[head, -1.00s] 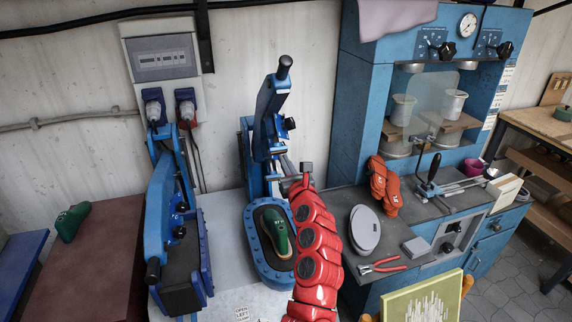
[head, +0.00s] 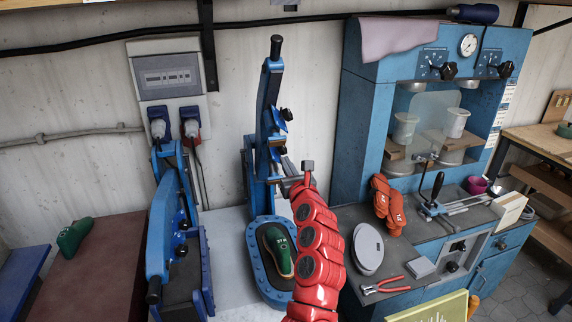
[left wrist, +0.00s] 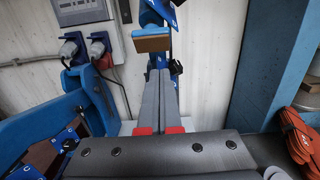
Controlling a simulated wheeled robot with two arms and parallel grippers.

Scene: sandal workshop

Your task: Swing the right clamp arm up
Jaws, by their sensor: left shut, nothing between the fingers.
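The right clamp arm (head: 268,95) is blue with a black handle at its top. It stands steeply raised, leaning slightly back toward the wall. In the left wrist view its lower part with a brown pad (left wrist: 152,43) shows at the top. Below it, a green shoe last (head: 279,252) lies on the blue oval clamp base (head: 256,279). My left gripper (head: 284,181), on the red arm, is just right of the clamp's lower part. Its grey fingers (left wrist: 159,74) are together and empty. I cannot tell whether they touch the clamp. My right gripper is out of view.
The left clamp (head: 158,235) stands lowered to the left. Another green last (head: 73,235) lies on the brown table at left.

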